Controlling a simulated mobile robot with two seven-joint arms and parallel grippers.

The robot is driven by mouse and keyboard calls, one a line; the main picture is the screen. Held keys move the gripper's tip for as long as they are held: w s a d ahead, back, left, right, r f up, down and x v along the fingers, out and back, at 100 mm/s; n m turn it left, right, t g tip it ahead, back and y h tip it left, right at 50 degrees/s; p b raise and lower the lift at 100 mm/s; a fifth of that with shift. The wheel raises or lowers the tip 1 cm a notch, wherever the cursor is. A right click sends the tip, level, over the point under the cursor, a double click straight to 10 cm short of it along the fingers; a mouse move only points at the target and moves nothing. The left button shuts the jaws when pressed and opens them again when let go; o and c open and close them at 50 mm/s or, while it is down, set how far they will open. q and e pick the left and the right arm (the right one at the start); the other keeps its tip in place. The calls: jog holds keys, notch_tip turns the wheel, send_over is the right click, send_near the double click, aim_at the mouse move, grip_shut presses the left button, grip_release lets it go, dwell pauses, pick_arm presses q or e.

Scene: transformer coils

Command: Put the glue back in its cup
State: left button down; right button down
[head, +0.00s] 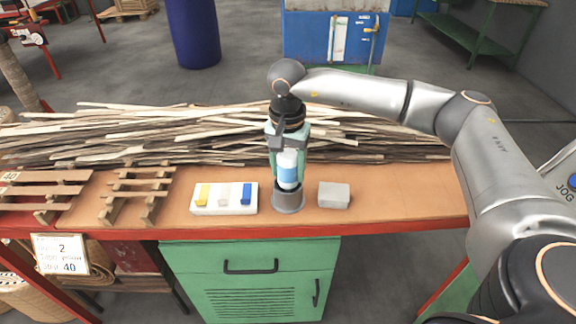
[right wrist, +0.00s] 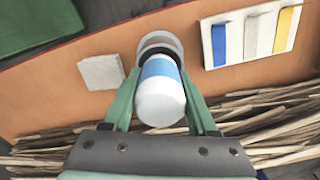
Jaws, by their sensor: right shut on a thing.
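The glue is a white bottle with a light blue band (head: 288,171), and it also shows in the right wrist view (right wrist: 160,90). My right gripper (head: 287,160) is shut on the glue from the back, with a green finger on each side of it. The bottle is upright, or nearly so. The grey cup (head: 289,202) stands on the table directly below the bottle. The bottle's lower end overlaps the cup's rim in the head view. I cannot tell how deep it is inside. My left gripper is not in view.
A white holder (head: 224,209) with yellow, grey and blue pieces stands left of the cup. A grey block (head: 334,195) lies right of it. Many thin wooden strips (head: 390,143) lie along the back. Wooden racks (head: 137,195) stand at left. The tabletop (head: 405,200) at right is clear.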

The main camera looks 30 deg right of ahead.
jog(key=shift+f, duration=0.1)
jog(key=c, duration=0.6)
grip_release()
jog(key=o, duration=0.5)
notch_tip(320, 180, up, 12)
jog(key=shift+a+r+p, duration=0.1)
jog(key=shift+r+p, duration=0.15)
jog(key=shift+p, duration=0.15)
dwell(0.3)
